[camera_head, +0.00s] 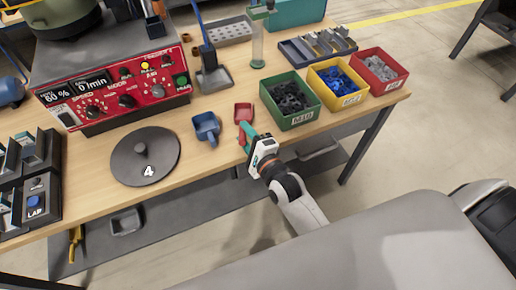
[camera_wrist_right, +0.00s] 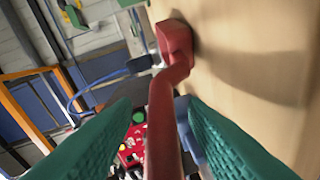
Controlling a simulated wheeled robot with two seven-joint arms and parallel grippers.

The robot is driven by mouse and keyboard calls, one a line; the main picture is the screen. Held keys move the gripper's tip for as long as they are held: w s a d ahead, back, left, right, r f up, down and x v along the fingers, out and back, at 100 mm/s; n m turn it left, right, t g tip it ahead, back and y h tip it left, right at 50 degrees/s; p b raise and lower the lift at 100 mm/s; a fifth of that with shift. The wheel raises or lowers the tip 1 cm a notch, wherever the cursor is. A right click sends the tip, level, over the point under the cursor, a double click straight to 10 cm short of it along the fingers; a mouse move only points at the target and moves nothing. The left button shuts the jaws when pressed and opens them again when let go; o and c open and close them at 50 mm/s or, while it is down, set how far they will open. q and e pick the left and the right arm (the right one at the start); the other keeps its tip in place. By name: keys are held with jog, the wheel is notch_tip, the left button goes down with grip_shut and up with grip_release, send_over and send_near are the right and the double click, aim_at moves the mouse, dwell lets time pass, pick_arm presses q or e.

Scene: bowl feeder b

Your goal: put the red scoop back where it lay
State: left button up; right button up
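The red scoop (camera_head: 243,112) is at the front edge of the wooden table, its bowl beside the blue scoop (camera_head: 207,127) and left of the green bin. My right gripper (camera_head: 252,140) is at the handle end of the red scoop. In the right wrist view, the red scoop (camera_wrist_right: 174,42) has its handle running between the two green fingers of my right gripper (camera_wrist_right: 160,103). A gap shows on each side of the handle, so the fingers look open around it. The bowl is on or close to the tabletop; I cannot tell which. My left gripper is not in view.
Green (camera_head: 303,116), yellow (camera_head: 337,98) and red (camera_head: 386,86) bins of parts stand right of the scoop. A dark round disc marked 4 (camera_head: 130,172) lies to the left. The red control panel (camera_head: 112,88) stands behind it. Bare tabletop shows around the scoops.

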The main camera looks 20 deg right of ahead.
jog(key=s+d+r, duration=0.1)
jog(key=s, duration=0.9)
jog(key=shift+s+d, duration=0.2)
jog(key=shift+d, duration=0.1)
jog(key=s+f+n+g, duration=0.4)
jog(key=f+n, duration=0.1)
jog(key=f, duration=1)
jog(key=s+f+n+g, duration=0.4)
jog(key=f+n, duration=0.2)
jog(key=f, duration=1)
jog(key=s+d+f+n+g+h, duration=0.1)
jog(key=s+d+f+n+g, duration=0.1)
jog(key=s+f, duration=0.3)
jog(key=s+d+f+n+g, duration=0.2)
jog(key=s+f+n, duration=0.3)
jog(key=s, duration=0.5)
jog(key=s+d+f+n+g+h, duration=0.1)
jog(key=s+d+f+n+g, duration=0.2)
jog(key=s+f, duration=0.3)
jog(key=shift+s+f+n+g+h, duration=0.35)
jog(key=shift+s+n, duration=0.35)
jog(key=shift+s, duration=0.4)
